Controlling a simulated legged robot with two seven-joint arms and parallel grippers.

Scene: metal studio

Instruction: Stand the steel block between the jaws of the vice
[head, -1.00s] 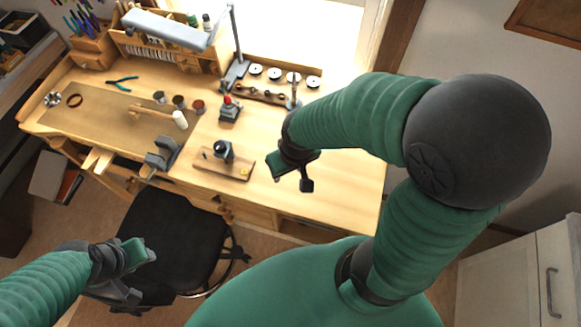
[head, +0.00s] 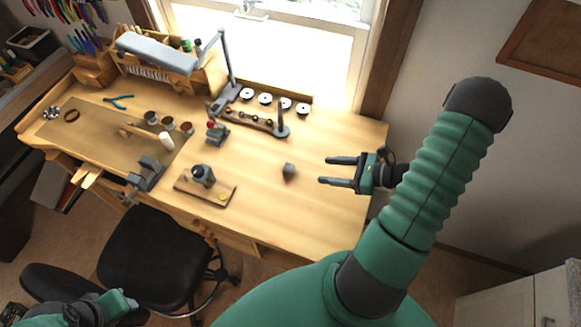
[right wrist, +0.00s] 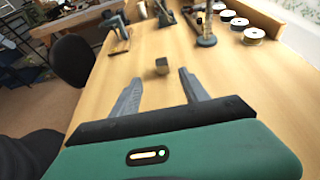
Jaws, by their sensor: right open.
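The steel block (head: 289,170) is a small dark grey cube on the bare right part of the bench. It also shows in the right wrist view (right wrist: 162,65), just beyond the fingertips and between their lines. My right gripper (head: 322,170) is open and empty, right of the block, its fingers pointing at it without touching. It shows open in the right wrist view (right wrist: 160,76). The grey vice (head: 147,172) is at the bench's front left edge; its jaw gap is too small to judge. My left gripper (head: 122,302) is low at the left, off the bench, its fingers unclear.
Between block and vice lies a wooden board (head: 220,196) with a grey device. A red-topped tool (head: 217,133) stands behind it. A rack with white spools (head: 265,98) and a lamp (head: 160,50) are at the back. The chair (head: 150,255) stands in front. Bench around the block is clear.

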